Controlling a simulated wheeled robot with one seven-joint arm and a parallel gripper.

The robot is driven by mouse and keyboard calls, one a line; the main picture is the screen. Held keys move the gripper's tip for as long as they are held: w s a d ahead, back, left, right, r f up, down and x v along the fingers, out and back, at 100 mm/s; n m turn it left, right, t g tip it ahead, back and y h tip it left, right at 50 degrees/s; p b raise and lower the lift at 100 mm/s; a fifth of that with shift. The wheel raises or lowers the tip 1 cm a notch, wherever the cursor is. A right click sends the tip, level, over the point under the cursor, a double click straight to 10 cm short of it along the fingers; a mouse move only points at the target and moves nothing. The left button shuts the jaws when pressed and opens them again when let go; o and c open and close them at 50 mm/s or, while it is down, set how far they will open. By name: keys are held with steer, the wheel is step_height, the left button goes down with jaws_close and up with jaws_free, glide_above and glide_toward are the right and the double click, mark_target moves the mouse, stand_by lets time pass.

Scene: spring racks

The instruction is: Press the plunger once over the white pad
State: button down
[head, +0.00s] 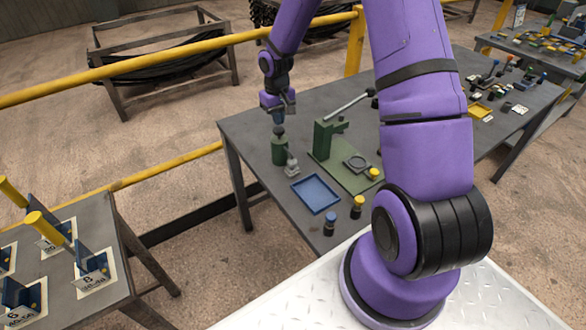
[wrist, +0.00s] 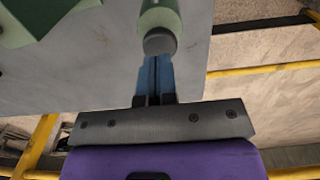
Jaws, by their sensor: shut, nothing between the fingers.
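A green cylinder (head: 279,152) with a dark round knob on top (head: 279,131) stands upright near the table's left edge and looks like the plunger. A small pale grey piece (head: 292,169) sits at its front right; I cannot tell whether it is the white pad. My gripper (head: 278,118) is above the knob, pointing down. In the wrist view the blue fingers (wrist: 155,75) are shut with nothing between them. Their tips are at or very near the grey knob (wrist: 160,42) of the green cylinder (wrist: 159,14); contact cannot be told.
A green press (head: 326,138) with a long lever stands to the right on a green plate (head: 350,180). A blue tray (head: 315,194) lies in front. Small bottles (head: 330,222) stand near the front edge. A yellow rail (head: 190,62) runs behind the table.

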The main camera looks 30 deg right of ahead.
step_height(320, 180, up, 6)
stand_by(0.7)
stand_by(0.4)
steer(key=s+a+r+t+h, duration=0.1)
steer(key=s+a+r, duration=0.2)
steer(key=s+r, duration=0.55)
steer(key=s+a+r+t, duration=0.15)
steer(key=s+r, duration=0.35)
steer(key=r, duration=0.7)
steer(key=s+a+r+t, duration=0.1)
steer(key=s+a+r, duration=0.1)
steer(key=s, duration=0.8)
steer(key=s+a+r+t+y, duration=0.1)
steer(key=s+r, duration=0.3)
steer(key=s, duration=0.6)
steer(key=shift+a+r+t, duration=0.3)
steer(key=shift+a+t, duration=0.05)
steer(key=shift+a, duration=0.2)
